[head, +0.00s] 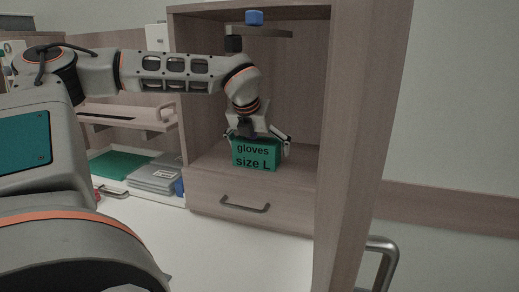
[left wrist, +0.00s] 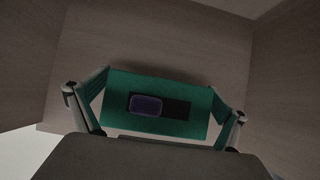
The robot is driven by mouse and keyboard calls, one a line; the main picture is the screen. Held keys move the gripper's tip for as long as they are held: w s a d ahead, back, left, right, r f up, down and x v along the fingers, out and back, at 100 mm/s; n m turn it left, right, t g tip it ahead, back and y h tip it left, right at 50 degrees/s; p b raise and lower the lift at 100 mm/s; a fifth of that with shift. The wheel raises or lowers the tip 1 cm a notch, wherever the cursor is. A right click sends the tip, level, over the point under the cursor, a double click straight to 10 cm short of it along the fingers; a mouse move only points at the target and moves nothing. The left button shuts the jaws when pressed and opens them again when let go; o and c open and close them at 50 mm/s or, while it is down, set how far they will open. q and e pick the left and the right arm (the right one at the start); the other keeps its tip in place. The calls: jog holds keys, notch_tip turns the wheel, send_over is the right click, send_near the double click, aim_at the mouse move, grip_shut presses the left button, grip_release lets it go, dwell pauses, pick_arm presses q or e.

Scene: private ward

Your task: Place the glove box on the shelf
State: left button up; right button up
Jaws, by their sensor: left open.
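The green glove box (head: 257,154), marked "gloves size L", stands upright on the wooden shelf (head: 212,160) above a drawer. In the left wrist view the top of the glove box (left wrist: 190,122) shows, with a dark slot and a purple patch in it. My left gripper (head: 262,138) is over the box from above, its fingers open on either side of it. In the left wrist view the fingers of the left gripper (left wrist: 158,112) stand at the two ends of the box. My right gripper is not in view.
Cabinet walls enclose the shelf, with a wooden side panel (head: 362,120) at the right. A drawer handle (head: 245,206) sits below. Grey folded items (head: 155,175) and a green item (head: 118,164) lie left of the cabinet. A white surface (head: 220,255) is clear in front.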

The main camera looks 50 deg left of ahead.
aim_at(255, 135)
pick_arm(q)
jog(key=v, duration=0.7)
jog(key=shift+s+r, duration=0.1)
dwell(0.5)
